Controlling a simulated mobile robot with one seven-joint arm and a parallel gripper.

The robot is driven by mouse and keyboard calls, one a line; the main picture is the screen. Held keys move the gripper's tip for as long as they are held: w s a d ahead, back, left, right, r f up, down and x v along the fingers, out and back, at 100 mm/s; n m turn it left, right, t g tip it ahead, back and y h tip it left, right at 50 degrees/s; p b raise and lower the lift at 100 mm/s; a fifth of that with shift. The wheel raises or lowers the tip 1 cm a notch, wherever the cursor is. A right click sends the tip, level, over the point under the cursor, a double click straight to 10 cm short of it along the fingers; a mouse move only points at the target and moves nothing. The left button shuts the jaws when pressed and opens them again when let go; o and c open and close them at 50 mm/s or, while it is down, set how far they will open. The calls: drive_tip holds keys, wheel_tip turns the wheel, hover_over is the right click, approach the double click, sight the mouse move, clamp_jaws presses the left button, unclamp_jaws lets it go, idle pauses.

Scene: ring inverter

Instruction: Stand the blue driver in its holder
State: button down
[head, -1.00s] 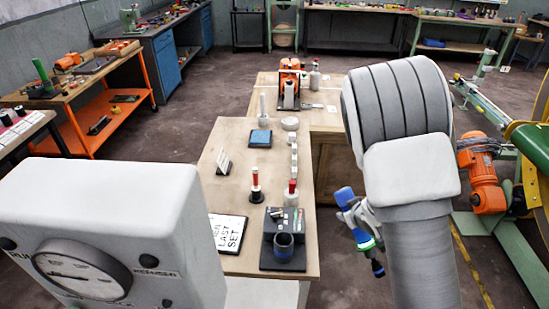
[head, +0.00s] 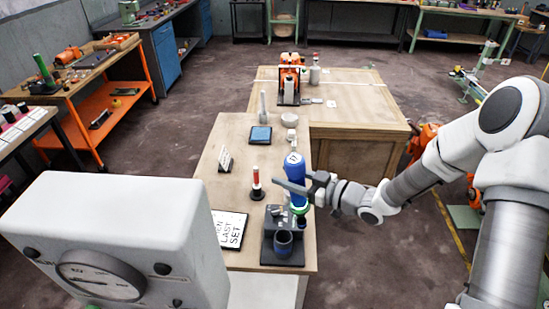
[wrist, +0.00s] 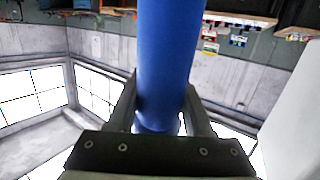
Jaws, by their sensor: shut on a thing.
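The blue driver (head: 295,168) is upright in the head view, with its blue handle up and a green band near its lower end. My gripper (head: 297,187) is shut on its handle from the right. The wrist view shows the blue handle (wrist: 165,60) between the two fingers (wrist: 160,108). A dark holder base with a blue-rimmed cup (head: 283,241) stands at the near end of the bench. The driver appears above and behind the cup in the picture, over the back of the dark block. I cannot tell whether its lower end touches anything.
A red-handled driver (head: 257,182) stands in a black base to the left. A lettered sign (head: 231,229) lies at the left edge of the wooden bench (head: 225,158). A grey gauge box (head: 120,235) fills the lower left. A blue pad (head: 261,134) lies farther back.

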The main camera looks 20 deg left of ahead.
drive_tip(key=s+a+r+n+g+y, duration=0.1)
drive_tip(key=s+a+r+g+y, duration=0.1)
drive_tip(key=r, duration=0.4)
drive_tip(key=shift+s+a+r+n+p, duration=0.15)
drive_tip(key=shift+s+r+n+p, duration=0.25)
drive_tip(key=shift+s, duration=0.5)
drive_tip(key=shift+f, duration=0.15)
wheel_tip(320, 180, down, 16)
drive_tip(key=b, duration=1.3)
drive_tip(key=shift+f+g, duration=0.25)
drive_tip(key=shift+g, duration=0.05)
drive_tip(key=shift+f+b, duration=0.15)
drive_tip(key=shift+b, duration=0.3)
drive_tip(key=shift+c, duration=2.1)
unclamp_jaws()
drive_tip(key=shift+o, duration=1)
drive_tip(key=shift+f, duration=0.15)
